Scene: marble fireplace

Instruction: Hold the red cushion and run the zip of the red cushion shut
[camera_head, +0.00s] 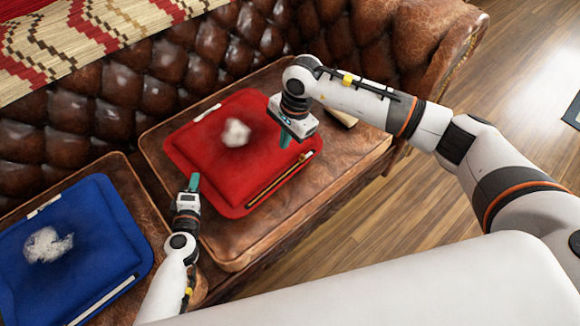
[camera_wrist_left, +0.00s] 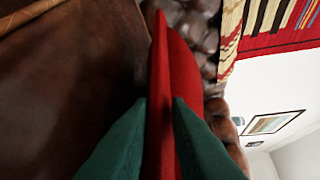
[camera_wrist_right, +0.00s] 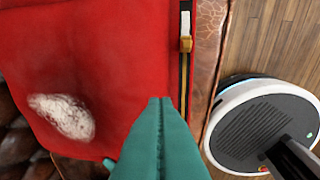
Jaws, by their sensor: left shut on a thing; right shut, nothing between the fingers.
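The red cushion (camera_head: 205,160) lies on the brown leather seat, with a white fluffy tuft (camera_head: 236,133) on its top. Its zip (camera_head: 275,184) runs along the front right edge. In the right wrist view the gold zip slider (camera_wrist_right: 186,44) sits beyond my fingertips; the track is dark with gold edges on the near side of it and greyer past it. My left gripper (camera_head: 194,182) is shut on the cushion's left edge; the red edge (camera_wrist_left: 160,110) shows between its green fingers. My right gripper (camera_head: 284,141) is shut and empty, over the cushion beside the zip.
A blue cushion (camera_head: 70,250) with a white tuft lies on the neighbouring seat to the left. The tufted sofa back (camera_head: 150,65) rises behind, with a patterned throw (camera_head: 70,40) over it. The sofa arm (camera_head: 430,40) is at right; wooden floor (camera_head: 400,220) lies in front.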

